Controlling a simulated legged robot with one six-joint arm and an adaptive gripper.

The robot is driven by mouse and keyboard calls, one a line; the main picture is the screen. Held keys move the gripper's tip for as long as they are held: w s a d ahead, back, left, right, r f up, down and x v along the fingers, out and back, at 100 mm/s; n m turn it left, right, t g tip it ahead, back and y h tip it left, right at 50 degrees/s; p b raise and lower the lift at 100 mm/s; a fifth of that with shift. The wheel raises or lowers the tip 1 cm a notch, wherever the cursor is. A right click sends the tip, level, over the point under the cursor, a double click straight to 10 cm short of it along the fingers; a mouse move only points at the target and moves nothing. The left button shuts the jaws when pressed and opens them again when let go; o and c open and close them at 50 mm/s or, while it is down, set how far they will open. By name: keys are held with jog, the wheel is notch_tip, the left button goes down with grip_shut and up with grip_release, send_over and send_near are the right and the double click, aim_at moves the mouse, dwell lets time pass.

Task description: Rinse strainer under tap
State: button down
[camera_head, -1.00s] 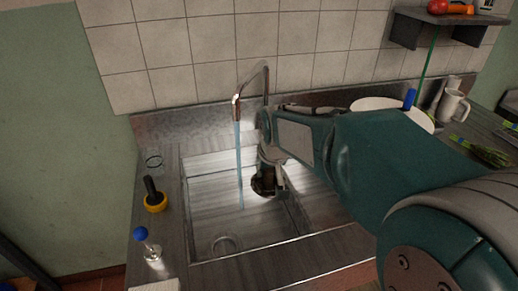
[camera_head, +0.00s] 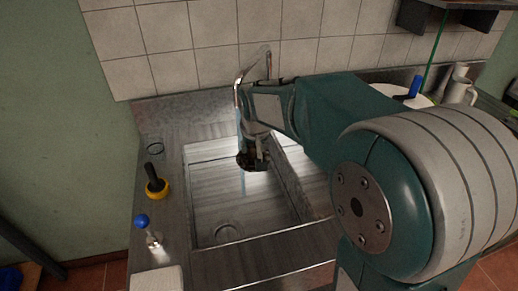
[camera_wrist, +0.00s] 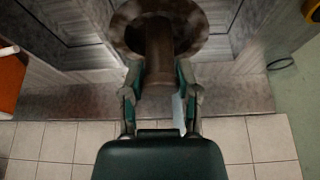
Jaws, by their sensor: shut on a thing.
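My gripper (camera_wrist: 160,82) is shut on the brown handle of a round, dark, mottled strainer (camera_wrist: 128,34). In the head view my gripper (camera_head: 262,148) holds the strainer (camera_head: 248,163) above the sink basin (camera_head: 205,208), below the tap's spout. The metal tap (camera_head: 268,62) stands at the back of the sink. Its blue water stream (camera_head: 239,122) runs down to the strainer, and I see no stream below it. A pale blue strip of water (camera_wrist: 178,112) also shows beside the handle in the wrist view. My arm hides part of the sink's right side.
On the left counter are a black-handled item with a yellow base (camera_head: 157,187), a blue-topped brush (camera_head: 143,222) and a ring-shaped glass rim (camera_head: 155,147). A white plate (camera_head: 415,100) and a mug (camera_head: 458,93) stand at the right. The tiled wall (camera_head: 215,35) closes the back.

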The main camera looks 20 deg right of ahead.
jog(key=w+a+f, duration=0.1)
jog(key=w+a, duration=0.3)
jog(key=w, duration=0.2)
jog(key=shift+w+f, duration=0.3)
jog(key=shift+w, duration=0.05)
dwell(0.7)
jog(key=shift+w+d, duration=0.2)
jog(key=shift+d, duration=0.05)
jog(key=shift+d+r, duration=0.15)
jog(key=shift+a, duration=0.25)
dwell(0.5)
jog(key=shift+d, duration=0.1)
